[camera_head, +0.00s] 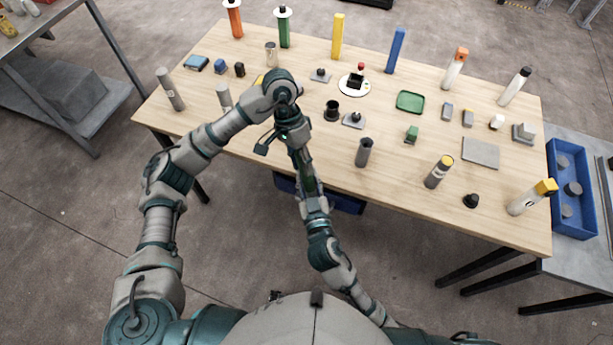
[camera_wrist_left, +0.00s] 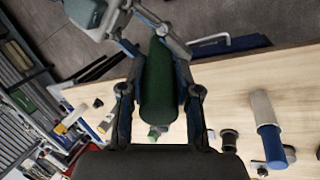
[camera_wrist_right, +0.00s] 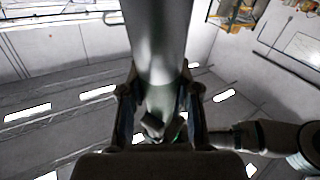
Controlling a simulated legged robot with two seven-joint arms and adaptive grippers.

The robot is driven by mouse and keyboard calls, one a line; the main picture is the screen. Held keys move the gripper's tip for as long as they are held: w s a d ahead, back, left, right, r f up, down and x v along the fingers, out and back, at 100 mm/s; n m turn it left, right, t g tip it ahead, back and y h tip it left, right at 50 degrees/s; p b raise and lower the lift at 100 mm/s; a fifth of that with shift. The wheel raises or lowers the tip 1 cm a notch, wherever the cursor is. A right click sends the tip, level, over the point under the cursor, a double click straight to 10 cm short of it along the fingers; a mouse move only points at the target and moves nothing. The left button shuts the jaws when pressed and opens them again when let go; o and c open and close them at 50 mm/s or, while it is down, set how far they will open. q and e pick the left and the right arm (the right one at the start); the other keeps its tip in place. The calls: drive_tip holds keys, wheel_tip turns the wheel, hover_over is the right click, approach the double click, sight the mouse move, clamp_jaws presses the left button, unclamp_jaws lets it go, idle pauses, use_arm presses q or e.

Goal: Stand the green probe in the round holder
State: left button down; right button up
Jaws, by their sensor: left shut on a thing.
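The green probe (camera_wrist_left: 158,85) is a dark green rounded cylinder between my left fingers in the left wrist view. My left gripper (camera_head: 300,156) is shut on it, above the table's near edge. My right gripper (camera_head: 312,194) comes up from below, its fingers on both sides of the probe's far end. In the right wrist view a grey-green shaft (camera_wrist_right: 160,50) stands between the right fingers; whether they press on it is unclear. A black round cup (camera_head: 332,111), seemingly the round holder, stands upright on the table, apart from both grippers.
A round white base (camera_head: 355,85) and a green tray (camera_head: 410,101) are farther back. Tall coloured posts line the table's (camera_head: 290,172) far edge. A blue bin (camera_head: 573,190) is at right.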

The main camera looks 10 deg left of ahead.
use_arm(q)
drive_tip(key=shift+d, duration=0.2)
use_arm(e)
drive_tip(key=shift+s+a, duration=0.1)
drive_tip(key=shift+a, duration=0.1)
clamp_jaws()
use_arm(q)
drive_tip(key=c, duration=0.7)
unclamp_jaws()
drive_tip(key=shift+c, duration=0.2)
drive_tip(key=shift+r, duration=0.15)
